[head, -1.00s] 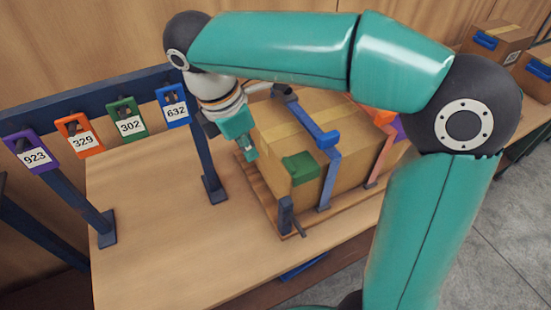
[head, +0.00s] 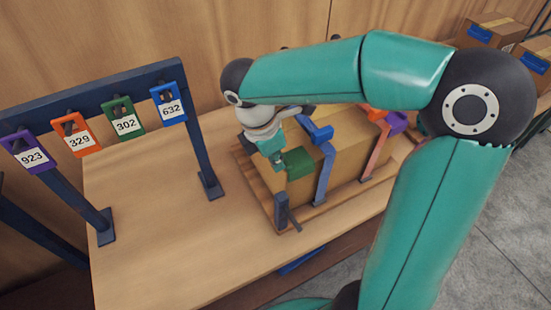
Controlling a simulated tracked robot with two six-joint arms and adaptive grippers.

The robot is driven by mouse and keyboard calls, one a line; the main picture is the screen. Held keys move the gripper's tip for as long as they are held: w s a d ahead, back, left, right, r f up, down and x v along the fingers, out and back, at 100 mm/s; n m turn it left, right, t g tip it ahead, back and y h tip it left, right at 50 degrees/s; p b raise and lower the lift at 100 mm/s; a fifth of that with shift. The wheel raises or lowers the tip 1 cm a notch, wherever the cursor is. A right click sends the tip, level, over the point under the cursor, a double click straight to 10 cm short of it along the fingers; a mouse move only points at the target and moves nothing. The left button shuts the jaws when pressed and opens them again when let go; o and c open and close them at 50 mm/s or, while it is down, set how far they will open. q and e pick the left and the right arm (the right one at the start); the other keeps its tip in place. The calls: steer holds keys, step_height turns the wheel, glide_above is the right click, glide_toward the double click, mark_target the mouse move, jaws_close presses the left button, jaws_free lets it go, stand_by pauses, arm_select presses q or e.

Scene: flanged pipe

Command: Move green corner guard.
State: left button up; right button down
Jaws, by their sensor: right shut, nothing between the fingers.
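The green corner guard (head: 298,163) sits on the upper front edge of a cardboard box (head: 338,161), near the box's left end. My right gripper (head: 277,162) points down just left of the guard, its fingertips shut and empty. They overlap the guard's left side in the head view, so I cannot tell whether they touch it. The arm hides the back of the box. My left gripper is not in view.
Blue (head: 318,131), orange (head: 374,113) and purple (head: 396,122) guards sit further right on the box, with straps below. The box stands on a wooden pallet (head: 256,186). A rack (head: 92,97) with numbered tags stands left. The table (head: 165,240) in front is clear.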

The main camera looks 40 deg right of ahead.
mark_target(306, 158)
steer(key=shift+d, duration=0.1)
steer(key=d, duration=0.2)
steer(key=s+d, duration=0.1)
steer(key=d, duration=0.1)
steer(key=s+d, duration=0.1)
steer(key=d, duration=0.1)
steer(key=shift+s+d, duration=0.15)
steer(key=shift+d, duration=0.2)
steer(key=shift+a, duration=0.1)
